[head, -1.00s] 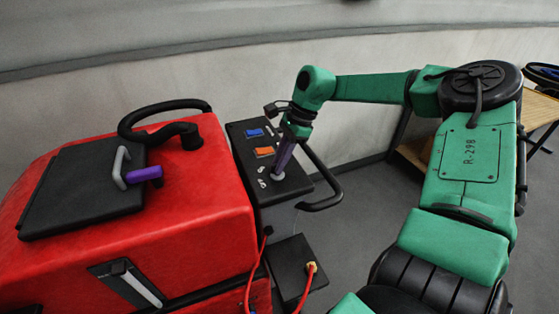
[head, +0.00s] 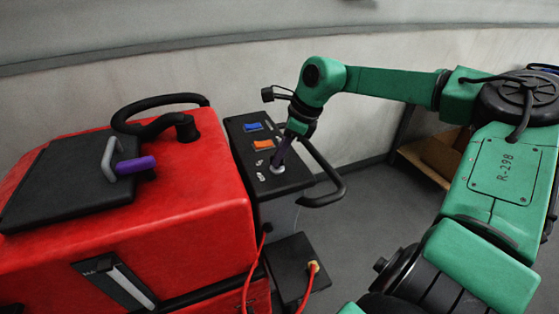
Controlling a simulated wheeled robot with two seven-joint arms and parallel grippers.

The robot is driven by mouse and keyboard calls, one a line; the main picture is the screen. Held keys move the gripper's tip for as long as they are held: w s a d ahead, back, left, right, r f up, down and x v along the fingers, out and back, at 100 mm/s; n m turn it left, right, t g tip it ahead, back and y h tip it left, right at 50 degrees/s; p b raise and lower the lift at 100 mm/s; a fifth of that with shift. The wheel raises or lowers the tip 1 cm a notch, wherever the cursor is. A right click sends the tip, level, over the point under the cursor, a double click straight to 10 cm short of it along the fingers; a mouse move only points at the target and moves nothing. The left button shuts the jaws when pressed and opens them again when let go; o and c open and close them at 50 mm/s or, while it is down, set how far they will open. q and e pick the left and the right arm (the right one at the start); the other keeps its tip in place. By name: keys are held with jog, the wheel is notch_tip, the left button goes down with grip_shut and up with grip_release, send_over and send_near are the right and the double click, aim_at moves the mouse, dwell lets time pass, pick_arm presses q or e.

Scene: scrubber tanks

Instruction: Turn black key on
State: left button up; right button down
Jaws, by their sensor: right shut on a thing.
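The black control panel (head: 266,187) stands at the right end of the red scrubber tank (head: 205,215). My right gripper (head: 279,165) comes down from above, tilted, with its narrow purple fingers at a round silver key switch (head: 278,169) near the panel's right edge. It is shut on the black key there. The key itself is mostly hidden by the fingers, so its turn angle cannot be told. My left gripper is not in view.
A blue switch (head: 253,127) and an orange switch (head: 263,145) sit close by on the panel. A black handle bar (head: 333,190) curves out on its right. A black box (head: 292,268) with a red cable is below. A lid (head: 60,185) lies on the tank.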

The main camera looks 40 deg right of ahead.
jog(key=m+b, duration=0.2)
jog(key=m+h+b, duration=0.1)
jog(key=m, duration=0.1)
jog(key=shift+f+t+h+b, duration=0.15)
jog(key=shift+t+h+b, duration=0.15)
jog(key=shift+t+b, duration=0.1)
jog(key=shift+a+m+h+b, duration=0.1)
jog(key=shift+m+h+b, duration=0.2)
jog(key=shift+m+b, duration=0.45)
jog(key=shift+r+m, duration=0.2)
jog(key=shift+m, duration=0.05)
jog(key=c, duration=0.9)
grip_release()
jog(key=shift+o, duration=0.2)
jog(key=a+b+v, duration=0.1)
jog(key=v, duration=1.3)
jog(key=shift+s+d+r, duration=0.2)
jog(key=shift+d+r, duration=0.05)
jog(key=shift+d, duration=0.2)
